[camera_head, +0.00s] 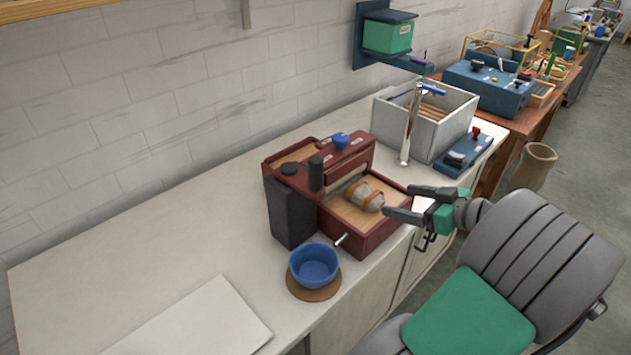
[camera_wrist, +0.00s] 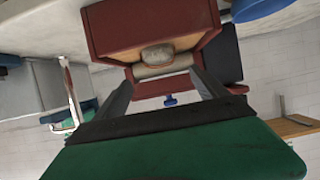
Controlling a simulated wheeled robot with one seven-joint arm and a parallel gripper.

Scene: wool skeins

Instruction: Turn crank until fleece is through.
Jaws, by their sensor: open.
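A dark red box machine (camera_head: 372,237) stands on the counter, with a raised back part and a pale wooden tray in front. A grey-beige bundle with orange bands, seemingly the fleece (camera_head: 367,196), lies in the tray. It also shows in the wrist view (camera_wrist: 157,55), beside a pale roller (camera_wrist: 165,68). A small metal rod (camera_head: 341,240) sticks out low on the machine's front left; I cannot tell whether it is the crank. A black upright knob (camera_head: 316,173) stands on top. My gripper (camera_head: 397,200) is open and empty, at the tray's right end, apart from the bundle.
A blue bowl (camera_head: 314,265) sits on a round brown mat in front of the machine. A grey open bin (camera_head: 440,135) and a blue box with a red knob (camera_head: 463,153) stand to the right. The counter's left is mostly clear, with a white board (camera_head: 205,322).

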